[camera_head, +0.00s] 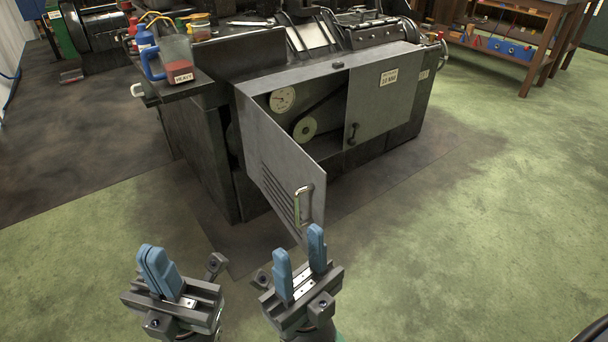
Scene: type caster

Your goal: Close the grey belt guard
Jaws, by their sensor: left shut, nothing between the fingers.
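The grey belt guard (272,155) is a hinged metal door with louvre slots, on the left front of the dark machine. It stands open, swung out toward me from its left edge. A light metal handle (304,205) is near its free edge. Behind it a pulley (304,128) and a dial show in the opening. My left gripper (158,270) is shut and empty, below and left of the door. My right gripper (299,262) is open and empty, its fingers apart, just below the handle in the picture. I cannot tell whether it touches the door.
A second, closed grey panel (385,92) with a dark knob is right of the opening. A side tray on the left holds a blue-handled jug (176,58) and bottles. A wooden workbench (520,30) stands far right. The green floor (480,220) on the right is clear.

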